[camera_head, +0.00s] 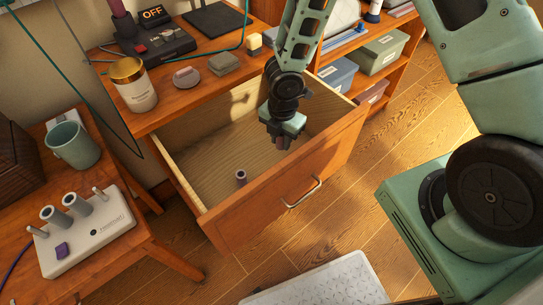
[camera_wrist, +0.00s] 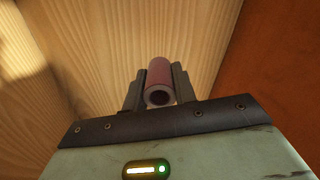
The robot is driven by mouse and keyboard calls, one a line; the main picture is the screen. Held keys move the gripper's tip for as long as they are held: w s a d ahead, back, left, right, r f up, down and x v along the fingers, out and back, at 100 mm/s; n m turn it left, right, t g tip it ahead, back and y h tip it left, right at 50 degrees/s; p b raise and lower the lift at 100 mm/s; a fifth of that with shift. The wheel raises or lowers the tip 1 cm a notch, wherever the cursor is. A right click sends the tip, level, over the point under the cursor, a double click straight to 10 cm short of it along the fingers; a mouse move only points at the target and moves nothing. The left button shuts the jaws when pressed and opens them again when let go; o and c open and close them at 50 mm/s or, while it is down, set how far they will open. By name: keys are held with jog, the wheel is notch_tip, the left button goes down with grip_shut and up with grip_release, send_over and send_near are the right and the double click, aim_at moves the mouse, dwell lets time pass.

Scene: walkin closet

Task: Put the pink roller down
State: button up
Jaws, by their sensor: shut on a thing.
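The pink roller (camera_wrist: 159,78) is a small hollow cylinder, seen end-on between the two dark fingers of my gripper (camera_wrist: 158,88) in the wrist view. My gripper is shut on it. In the head view my gripper (camera_head: 281,138) points down inside the open wooden drawer (camera_head: 205,150), near its right side, and the roller shows small and dark at its tip (camera_head: 283,143). I cannot tell whether the roller touches the drawer floor. Another small hollow roller (camera_head: 241,176) stands upright on the drawer floor, nearer the front left corner.
The drawer front with its metal handle (camera_head: 303,193) stands pulled out. A white device (camera_head: 88,235) with grey cylinders and a green mug (camera_head: 73,146) stand on the left table. A gold-lidded jar (camera_head: 133,85) is on the desk above. The drawer's middle floor is clear.

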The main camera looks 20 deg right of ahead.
jog(key=shift+f+b, duration=0.85)
jog(key=shift+f, duration=2.15)
jog(key=shift+f, duration=0.1)
jog(key=o, duration=1)
jog(key=shift+c, duration=0.2)
notch_tip(320, 180, up, 12)
jog(key=p, duration=0.4)
notch_tip(320, 180, up, 13)
jog(key=m, duration=0.7)
send_over(280, 159)
jog(key=s+a, duration=0.3)
jog(key=s, duration=0.4)
jog(key=s+a+r+m, duration=0.3)
jog(key=s+r+m, duration=0.6)
jog(key=s, duration=0.4)
jog(key=shift+s+a+r+m+y, duration=0.15)
jog(key=shift+m+y, duration=0.15)
jog(key=shift+m, duration=0.2)
